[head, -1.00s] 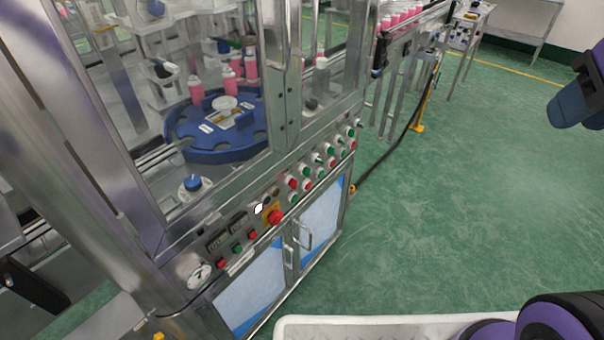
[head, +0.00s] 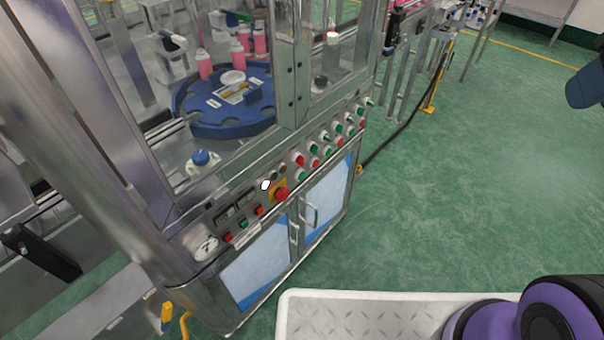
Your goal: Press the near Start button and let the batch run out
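The machine's control panel (head: 222,214) runs slantwise across its steel front, below the glass. At the lower left end, a green button (head: 243,223) sits between two red ones, beside a gauge (head: 206,248). A red mushroom button (head: 281,194) on a yellow plate follows. Further along are two rows of red and green buttons (head: 314,149). Labels are too small to read, so I cannot tell which green button is Start. Behind the glass, several pink bottles (head: 204,66) stand on a blue dial (head: 205,121). My gripper is out of view; only purple and dark arm parts show at right.
Cabinet doors with a handle (head: 311,214) are below the panel. A conveyor (head: 409,22) stands at the machine's far end, with a black cable (head: 405,128) and a yellow foot on the floor. The green floor (head: 480,190) to the right is clear.

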